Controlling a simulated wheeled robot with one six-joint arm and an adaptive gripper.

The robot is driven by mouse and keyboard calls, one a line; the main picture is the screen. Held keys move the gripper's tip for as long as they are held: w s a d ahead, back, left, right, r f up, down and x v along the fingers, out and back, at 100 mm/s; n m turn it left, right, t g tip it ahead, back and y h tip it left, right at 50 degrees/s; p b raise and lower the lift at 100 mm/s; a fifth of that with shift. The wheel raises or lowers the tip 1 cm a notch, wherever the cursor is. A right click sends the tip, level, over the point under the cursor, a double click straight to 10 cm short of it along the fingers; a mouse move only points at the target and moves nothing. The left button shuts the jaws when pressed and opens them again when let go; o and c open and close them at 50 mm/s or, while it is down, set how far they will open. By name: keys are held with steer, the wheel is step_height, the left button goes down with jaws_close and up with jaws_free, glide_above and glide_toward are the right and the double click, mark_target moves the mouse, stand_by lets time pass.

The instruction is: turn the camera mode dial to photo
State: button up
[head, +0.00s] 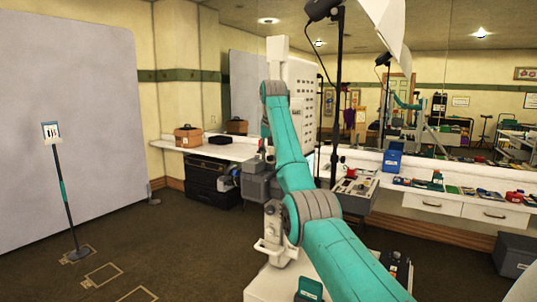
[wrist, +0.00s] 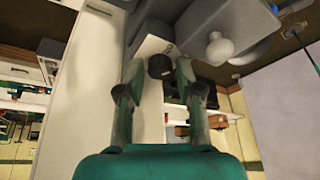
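In the wrist view a short dark round knob (wrist: 160,66), which looks like the mode dial, stands out from a light grey housing (wrist: 150,46). A small dark marking shows beside it, too small to read. My gripper (wrist: 160,72) has its two fingers apart, one on each side of the knob. A narrow gap seems to show on both sides, so I cannot see firm contact. In the head view my arm covers the gripper and the dial. A grey boxy unit (head: 262,186) shows beside the arm there.
A rounded white knob or bulb (wrist: 220,47) sticks out of a grey body close to the dial. A tall white panel (head: 301,90) stands behind the arm. A counter with small props (head: 440,184) runs right. The floor at left is open around a signpost (head: 64,190).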

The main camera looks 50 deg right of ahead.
jaws_close()
steer(key=shift+m, duration=0.4)
steer(key=shift+w+a+m+g+h, duration=0.1)
steer(key=shift+m+g+h, duration=0.3)
steer(key=shift+m, duration=0.85)
steer(key=shift+w+m+g+h, duration=0.1)
steer(key=shift+m+g, duration=0.5)
steer(key=shift+m, duration=0.65)
jaws_free()
